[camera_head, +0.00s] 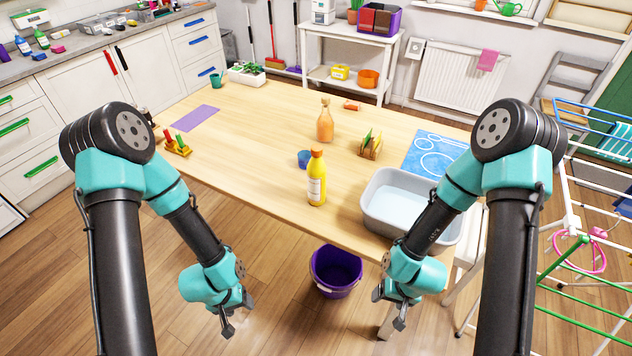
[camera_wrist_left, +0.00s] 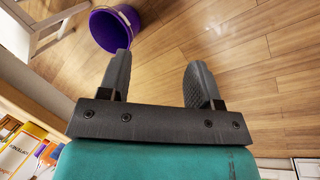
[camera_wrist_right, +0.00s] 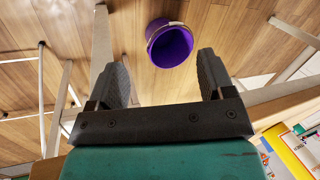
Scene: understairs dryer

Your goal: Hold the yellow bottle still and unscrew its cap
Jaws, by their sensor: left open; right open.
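The yellow bottle (camera_head: 316,183) stands upright near the front edge of the wooden table in the head view. It has a white label and an orange-yellow cap (camera_head: 317,153) seated on its neck. Part of a yellow bottle with a white label also shows at the lower left of the left wrist view (camera_wrist_left: 18,150). My left gripper (camera_head: 238,318) is open and empty, low in front of the table, left of the bottle. In the left wrist view (camera_wrist_left: 158,80) its fingers are apart. My right gripper (camera_head: 388,310) is open and empty, low in front of the table, right of the bottle.
A grey basin of water (camera_head: 378,208) stands right of the bottle. A purple bucket (camera_head: 336,272) is on the floor.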

